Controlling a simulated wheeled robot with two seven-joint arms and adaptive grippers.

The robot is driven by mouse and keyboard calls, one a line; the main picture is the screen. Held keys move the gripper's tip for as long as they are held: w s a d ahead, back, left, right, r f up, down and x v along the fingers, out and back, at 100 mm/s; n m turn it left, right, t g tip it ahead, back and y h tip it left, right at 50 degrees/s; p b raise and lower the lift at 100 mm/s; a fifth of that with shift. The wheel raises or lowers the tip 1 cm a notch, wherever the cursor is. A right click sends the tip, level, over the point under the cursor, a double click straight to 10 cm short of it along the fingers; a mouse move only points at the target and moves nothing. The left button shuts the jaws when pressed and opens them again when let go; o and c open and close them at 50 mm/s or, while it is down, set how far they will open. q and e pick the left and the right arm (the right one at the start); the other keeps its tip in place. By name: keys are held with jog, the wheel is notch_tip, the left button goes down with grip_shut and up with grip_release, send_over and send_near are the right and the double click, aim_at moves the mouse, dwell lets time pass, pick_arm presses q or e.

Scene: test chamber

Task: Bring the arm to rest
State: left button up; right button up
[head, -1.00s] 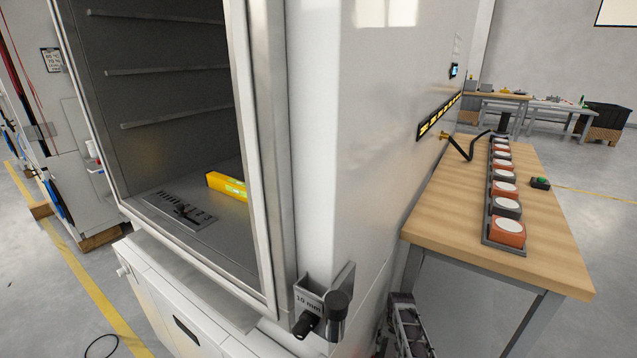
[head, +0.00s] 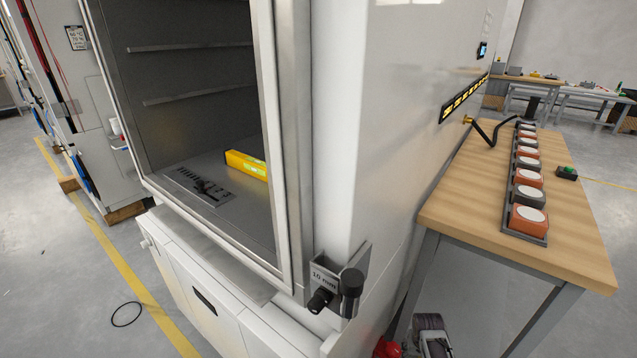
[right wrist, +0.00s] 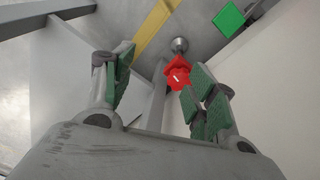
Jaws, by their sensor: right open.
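My right gripper (right wrist: 158,64) is open in the right wrist view, with its green-padded fingers spread apart. A red piece (right wrist: 178,73) shows by the right finger, below a round metal knob (right wrist: 180,45); I cannot tell whether it touches the finger. In the head view, what looks like part of my right gripper (head: 432,338) is low beside the cabinet, cut by the bottom edge. A red piece (head: 387,348) shows just left of it. My left gripper is not in view.
A tall open cabinet (head: 345,150) stands close, with a yellow spirit level (head: 246,164) inside. A holder marked 10 mm (head: 325,277) juts from its front corner. A wooden table (head: 470,195) with a row of buttons (head: 528,178) stands right. Floor at left is mostly clear.

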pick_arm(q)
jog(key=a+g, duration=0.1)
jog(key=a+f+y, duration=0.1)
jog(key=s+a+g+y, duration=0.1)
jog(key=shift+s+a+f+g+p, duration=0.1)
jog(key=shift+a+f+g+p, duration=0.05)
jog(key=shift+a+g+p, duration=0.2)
pick_arm(e)
jog(key=s+a+r+n+y, duration=0.1)
jog(key=s+a+r, duration=0.2)
jog(key=s+a, duration=0.2)
jog(key=s+a+r+n, duration=0.2)
jog(key=s+a+r, duration=0.1)
jog(key=s, duration=0.5)
jog(key=s+a+r+n+t+y, duration=0.1)
jog(key=s+a+r+n, duration=0.1)
jog(key=s+a+r, duration=0.2)
jog(key=s+a, duration=0.2)
jog(key=shift+s+a+y, duration=0.3)
pick_arm(q)
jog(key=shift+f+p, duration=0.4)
jog(key=shift+p, duration=0.45)
pick_arm(e)
jog(key=shift+f, duration=0.5)
